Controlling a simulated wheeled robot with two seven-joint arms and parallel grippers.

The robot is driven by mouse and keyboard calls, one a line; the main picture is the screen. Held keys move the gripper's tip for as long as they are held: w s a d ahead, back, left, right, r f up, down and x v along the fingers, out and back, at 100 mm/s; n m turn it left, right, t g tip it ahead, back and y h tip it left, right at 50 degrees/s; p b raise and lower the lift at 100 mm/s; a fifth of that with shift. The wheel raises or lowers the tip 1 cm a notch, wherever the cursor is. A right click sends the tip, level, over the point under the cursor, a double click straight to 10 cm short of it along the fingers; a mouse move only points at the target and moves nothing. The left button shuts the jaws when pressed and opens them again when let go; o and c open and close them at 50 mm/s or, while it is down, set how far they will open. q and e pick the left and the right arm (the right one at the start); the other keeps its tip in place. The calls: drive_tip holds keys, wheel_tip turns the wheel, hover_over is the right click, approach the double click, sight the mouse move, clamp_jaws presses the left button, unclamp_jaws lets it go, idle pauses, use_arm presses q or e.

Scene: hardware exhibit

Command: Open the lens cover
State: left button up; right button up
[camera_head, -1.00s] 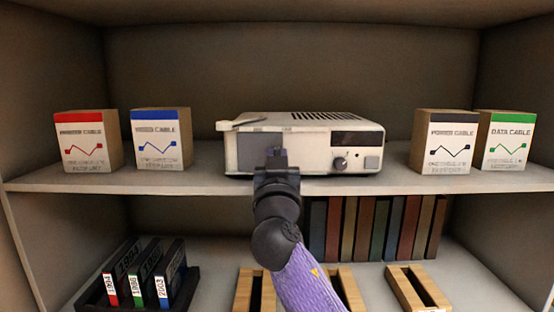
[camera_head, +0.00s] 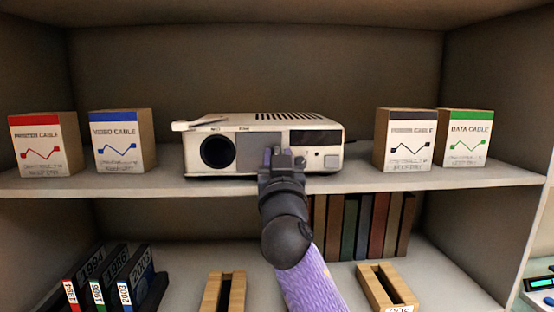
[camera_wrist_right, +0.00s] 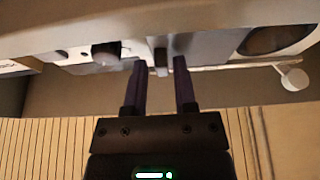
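The white projector (camera_head: 335,128) stands on the upper shelf in the head view. Its dark round lens (camera_head: 217,151) is exposed, and it also shows at the right of the wrist view (camera_wrist_right: 275,40). The grey lens cover (camera_head: 248,151) sits to the right of the lens, clear of it. My right gripper (camera_head: 283,155) is at the projector's front, by the cover's right part. In the wrist view its two fingers (camera_wrist_right: 160,70) are apart, one on each side of the cover's small tab (camera_wrist_right: 160,54), with gaps visible. My left gripper is not in view.
A power knob (camera_head: 300,163) is close to the right of my gripper. Cable boxes stand left (camera_head: 125,141) and right (camera_head: 405,140) of the projector. The shelf edge (camera_head: 480,182) runs below. Books (camera_head: 365,227) and wooden holders (camera_head: 385,288) are on the lower shelf.

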drive_tip(key=shift+o, duration=0.8)
drive_tip(key=shift+a, duration=0.1)
